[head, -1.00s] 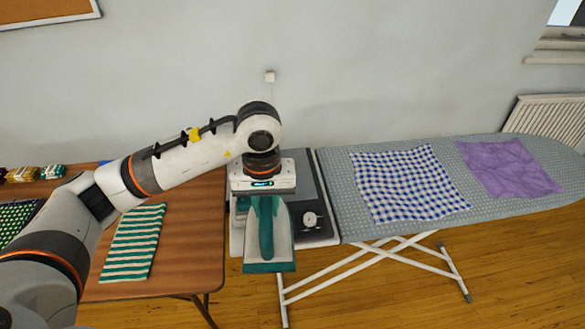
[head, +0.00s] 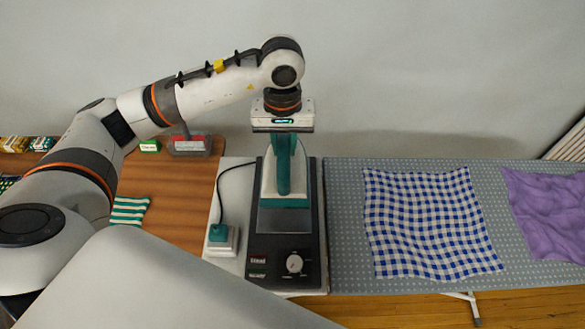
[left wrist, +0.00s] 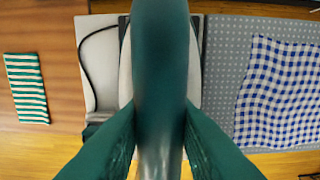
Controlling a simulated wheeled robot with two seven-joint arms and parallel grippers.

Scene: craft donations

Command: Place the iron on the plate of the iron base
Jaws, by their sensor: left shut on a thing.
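The iron (head: 285,190) is teal and white, with its heel toward me. My left gripper (head: 284,130) is shut on its teal handle, which fills the middle of the left wrist view (left wrist: 160,70). The iron base (head: 270,268) is a black unit with a dial at its front, at the left end of the ironing board. Its grey plate (head: 285,222) shows in front of the iron's heel. The iron is above or on this plate; I cannot tell whether they touch. The iron hides the rear of the plate. My right gripper is not in view.
A small teal-topped block (head: 219,238) with a black cord stands left of the base. A blue checked cloth (head: 425,225) and a purple cloth (head: 550,205) lie on the board (head: 345,245). A wooden table (head: 180,215) at left holds a striped cloth (head: 128,211).

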